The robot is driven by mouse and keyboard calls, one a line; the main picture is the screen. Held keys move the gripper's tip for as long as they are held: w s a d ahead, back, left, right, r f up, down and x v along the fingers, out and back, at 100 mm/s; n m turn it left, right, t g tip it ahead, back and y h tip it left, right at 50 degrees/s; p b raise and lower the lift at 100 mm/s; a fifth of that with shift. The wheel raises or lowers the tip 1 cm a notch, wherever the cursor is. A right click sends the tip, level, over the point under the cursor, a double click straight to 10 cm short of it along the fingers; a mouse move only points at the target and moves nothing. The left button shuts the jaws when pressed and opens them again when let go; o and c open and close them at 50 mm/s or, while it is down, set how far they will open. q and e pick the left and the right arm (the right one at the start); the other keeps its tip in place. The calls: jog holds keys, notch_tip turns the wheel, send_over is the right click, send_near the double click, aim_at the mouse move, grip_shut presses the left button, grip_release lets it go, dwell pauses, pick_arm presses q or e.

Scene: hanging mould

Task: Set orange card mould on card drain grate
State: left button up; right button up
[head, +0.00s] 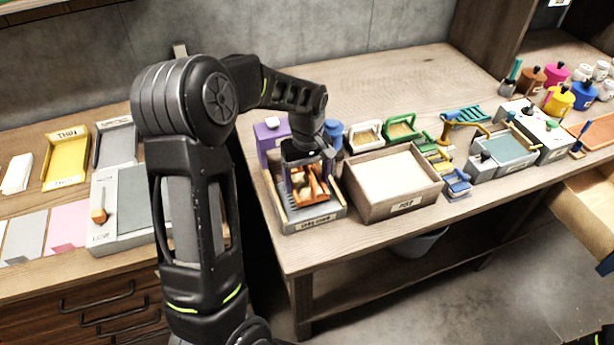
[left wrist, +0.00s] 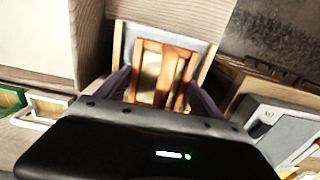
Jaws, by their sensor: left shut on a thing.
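The orange card mould (head: 311,187) is a small orange wooden frame with a handle-like bar. It also shows in the left wrist view (left wrist: 179,72). My left gripper (head: 305,166) points down and is shut on it; its fingers flank the mould in the left wrist view (left wrist: 162,98). The card drain grate (head: 318,223) is a grey tray with wooden side rails and a front label, at the table's near left corner. The mould is over or in the tray, within its rails; I cannot tell whether it touches the grate. My gripper hides the tray's back.
A deep wooden box (head: 393,207) with pale contents stands close to the grate's right. Green-framed moulds (head: 402,128) lie further back. A gap separates this table from the left bench.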

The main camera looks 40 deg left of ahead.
aim_at(307, 168)
pick_arm(q)
jog(key=shift+f+b, duration=0.75)
jog(key=shift+f, duration=0.65)
jog(key=shift+f+b, duration=0.35)
jog(key=shift+f, duration=0.05)
jog(key=o, duration=1.4)
notch_tip(307, 168, up, 8)
jog(key=shift+f+b, duration=0.1)
jog(key=shift+b, duration=0.4)
